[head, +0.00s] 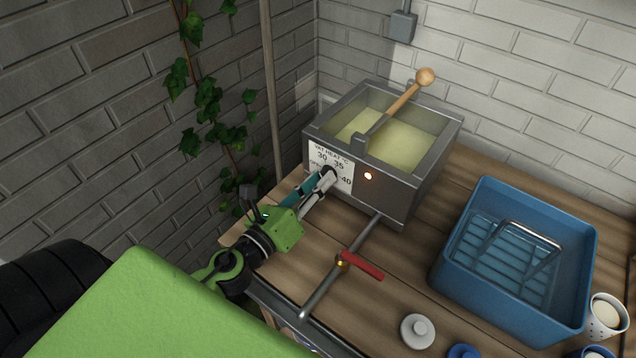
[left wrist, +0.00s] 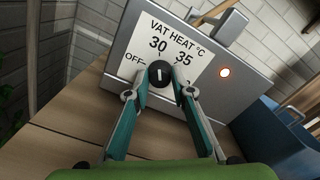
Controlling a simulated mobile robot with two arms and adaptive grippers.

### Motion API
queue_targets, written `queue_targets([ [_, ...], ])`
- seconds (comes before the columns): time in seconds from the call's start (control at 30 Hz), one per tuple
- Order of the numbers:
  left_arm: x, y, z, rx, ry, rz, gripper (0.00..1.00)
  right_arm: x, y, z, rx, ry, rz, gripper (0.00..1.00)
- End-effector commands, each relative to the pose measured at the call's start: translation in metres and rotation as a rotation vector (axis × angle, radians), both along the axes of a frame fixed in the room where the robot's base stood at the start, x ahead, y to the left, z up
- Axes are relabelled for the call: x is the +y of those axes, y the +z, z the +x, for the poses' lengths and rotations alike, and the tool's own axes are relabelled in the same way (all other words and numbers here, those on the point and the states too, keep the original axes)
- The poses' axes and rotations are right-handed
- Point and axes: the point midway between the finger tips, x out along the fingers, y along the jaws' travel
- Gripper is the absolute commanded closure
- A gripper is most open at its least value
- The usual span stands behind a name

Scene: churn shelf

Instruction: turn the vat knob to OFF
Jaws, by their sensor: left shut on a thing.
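The grey metal vat (head: 398,196) stands at the back of the wooden bench, with pale yellow liquid inside. Its white dial plate (head: 345,172) reads VAT HEAT °C with OFF, 30, 35 and 40. The black knob (left wrist: 160,74) sits on this plate in the left wrist view, its white mark close to upright, near the 30. My left gripper (head: 329,174) reaches the plate from the left and is shut on the knob; its fingers (left wrist: 162,86) flank the knob in the left wrist view. An orange-white lamp (head: 368,176) glows beside the plate. My right gripper is not in view.
A wooden-handled tool (head: 404,96) lies across the vat's top. A pipe with a red-handled valve (head: 362,265) runs forward from the vat. A blue tub (head: 473,284) with a wire rack stands right. A grey lidded weight-like disc (head: 417,331) and white cup (head: 604,314) stand in front.

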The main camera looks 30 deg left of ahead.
Motion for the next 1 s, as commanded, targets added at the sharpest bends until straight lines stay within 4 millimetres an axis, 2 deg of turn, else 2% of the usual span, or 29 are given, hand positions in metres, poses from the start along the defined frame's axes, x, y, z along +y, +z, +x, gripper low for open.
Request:
queue_targets([
  [0.7, 0.001, 0.0, 0.0, 0.094, 0.002, -0.669, 0.99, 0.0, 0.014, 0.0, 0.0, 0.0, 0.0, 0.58],
  [1.0, 0.001, -0.001, 0.0, 0.124, 0.001, -0.879, 0.99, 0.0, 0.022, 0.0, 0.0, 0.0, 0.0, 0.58],
])
